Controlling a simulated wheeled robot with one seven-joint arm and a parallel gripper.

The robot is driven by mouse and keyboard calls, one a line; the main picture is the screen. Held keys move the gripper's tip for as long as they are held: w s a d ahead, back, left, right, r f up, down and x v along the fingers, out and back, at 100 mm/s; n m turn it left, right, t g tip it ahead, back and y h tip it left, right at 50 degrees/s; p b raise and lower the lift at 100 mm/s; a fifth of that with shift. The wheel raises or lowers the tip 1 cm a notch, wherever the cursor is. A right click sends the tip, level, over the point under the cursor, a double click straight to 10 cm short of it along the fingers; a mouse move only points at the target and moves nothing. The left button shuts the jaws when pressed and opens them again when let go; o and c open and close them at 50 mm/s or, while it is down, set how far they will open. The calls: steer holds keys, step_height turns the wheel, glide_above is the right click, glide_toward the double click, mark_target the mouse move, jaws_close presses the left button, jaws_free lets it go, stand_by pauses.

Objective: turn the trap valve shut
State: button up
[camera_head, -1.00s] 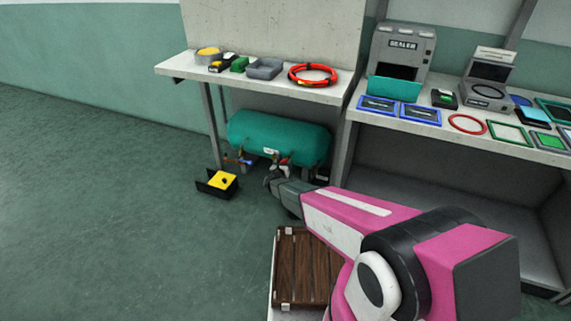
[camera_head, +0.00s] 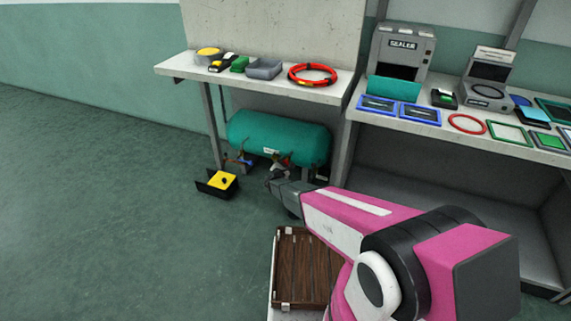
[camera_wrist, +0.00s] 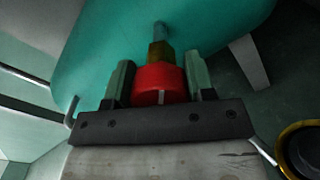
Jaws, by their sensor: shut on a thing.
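A teal tank (camera_head: 280,136) lies under the bench on the left and fills the top of the wrist view (camera_wrist: 95,60). A round red valve knob (camera_wrist: 158,85) with a white mark line sits on a brass fitting (camera_wrist: 160,54) below the tank. My gripper (camera_wrist: 160,78) is shut on the red knob, one finger on each side. The white mark points roughly along the fingers. In the head view my gripper (camera_head: 274,179) is at the tank's lower right side and partly hides the knob. I cannot read any label naming the valve.
A blue-handled fitting (camera_head: 243,161) hangs at the tank's left. A brown slatted crate (camera_head: 303,270) is below my arm. Floor at left is clear.

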steer(key=m, duration=0.4)
steer(key=shift+m, duration=2.2)
steer(key=o, duration=0.9)
steer(key=shift+s, duration=0.15)
steer(key=v, duration=1)
steer(key=shift+s+a, duration=0.1)
steer(key=shift+s, duration=0.2)
